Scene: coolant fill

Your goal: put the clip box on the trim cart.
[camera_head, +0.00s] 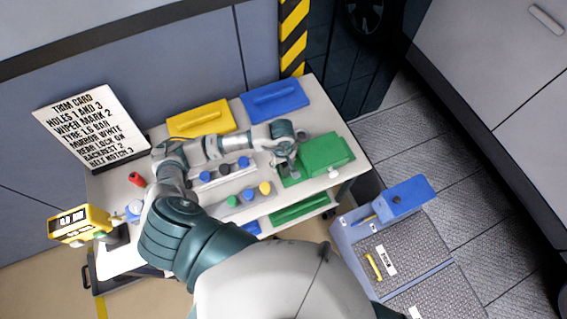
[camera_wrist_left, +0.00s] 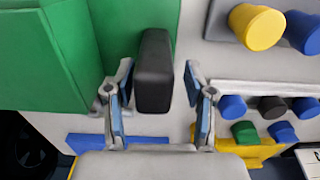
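My left gripper (camera_head: 287,152) is over the right half of a white-topped cart (camera_head: 225,178), beside a green box (camera_head: 325,152). In the left wrist view my left gripper (camera_wrist_left: 158,105) is open, with one finger on each side of a black block (camera_wrist_left: 154,70). I see gaps between the block and both fingers. The green box (camera_wrist_left: 65,55) is left of the block there; I cannot tell whether they are joined. No box is labelled as the clip box. A blue box (camera_head: 405,194) sits on a lower grey unit at the right. My right gripper is not in view.
Yellow (camera_head: 200,118) and blue (camera_head: 274,102) cases lie along the cart's back edge. Rows of coloured knobs (camera_head: 248,195) are left of the gripper. A printed trim card (camera_head: 88,125) and a yellow display device (camera_head: 80,224) stand at the left. The grey unit (camera_head: 425,265) holds a yellow tool.

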